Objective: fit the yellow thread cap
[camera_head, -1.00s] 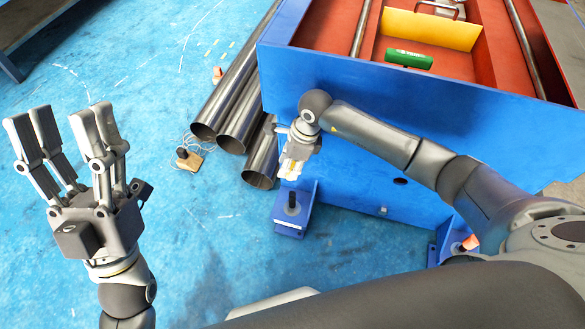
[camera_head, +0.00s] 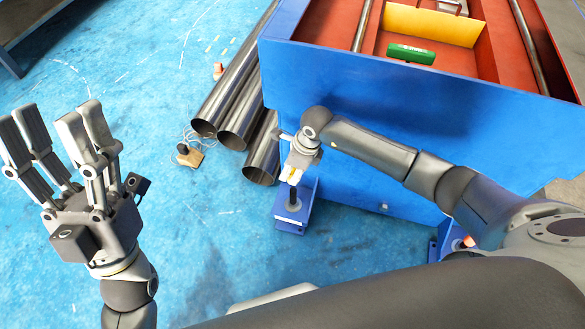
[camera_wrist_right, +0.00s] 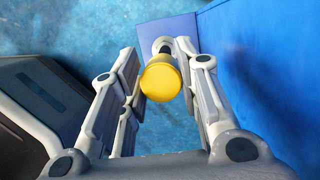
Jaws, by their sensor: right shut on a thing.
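The yellow thread cap (camera_wrist_right: 160,82) shows round, end on, between the fingers of my right gripper in the right wrist view. My right gripper (camera_head: 293,177) is shut on it beside the front of the blue machine, with only a little yellow visible in the head view. Below it, a dark upright post (camera_head: 293,197) stands on a blue foot plate (camera_head: 289,216) near the floor. The gripper is just above the post; I cannot tell whether cap and post touch. My left gripper (camera_head: 50,120) is open and empty, fingers up, at the left.
The blue machine wall (camera_head: 390,130) stands close to the right gripper. Several steel tubes (camera_head: 225,98) lie on the floor to its left. A small wooden block with a black knob (camera_head: 188,156) and thin wire lies nearby. A green handle (camera_head: 410,54) sits in the red tray.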

